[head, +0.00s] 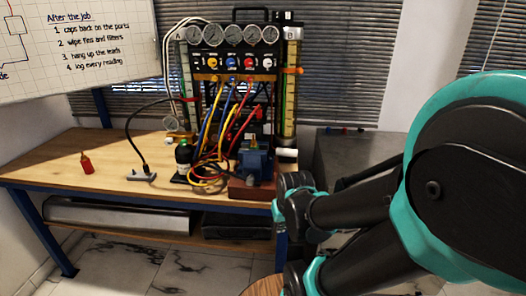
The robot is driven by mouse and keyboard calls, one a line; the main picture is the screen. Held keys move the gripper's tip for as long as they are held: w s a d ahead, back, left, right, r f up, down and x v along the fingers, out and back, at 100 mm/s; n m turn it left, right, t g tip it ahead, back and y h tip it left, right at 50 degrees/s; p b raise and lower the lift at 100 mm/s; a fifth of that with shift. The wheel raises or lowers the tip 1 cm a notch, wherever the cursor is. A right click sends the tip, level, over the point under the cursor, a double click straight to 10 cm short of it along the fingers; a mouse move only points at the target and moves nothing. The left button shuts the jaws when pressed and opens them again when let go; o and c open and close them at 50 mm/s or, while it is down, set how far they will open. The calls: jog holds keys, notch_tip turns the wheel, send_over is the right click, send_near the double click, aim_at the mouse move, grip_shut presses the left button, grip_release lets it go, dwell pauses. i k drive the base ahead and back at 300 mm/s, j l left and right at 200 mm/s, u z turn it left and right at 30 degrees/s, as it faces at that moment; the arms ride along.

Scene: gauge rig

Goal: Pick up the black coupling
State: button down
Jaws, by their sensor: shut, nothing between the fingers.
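I cannot make out the black coupling for certain. Small dark, blue and red pieces (345,130) sit along the back of the grey cabinet top at the right, too small to tell apart. My arm fills the right side of the view and reaches to the bench's right front corner. The fingers of my gripper do not show, and the arm hides part of the cabinet top.
The bench's left front is mostly clear. A whiteboard (75,50) hangs at upper left. A round wooden top (262,288) shows at the bottom.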

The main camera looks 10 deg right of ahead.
aim_at(146, 166)
jog(key=i+j+u, duration=0.6)
jog(key=i+j, duration=0.3)
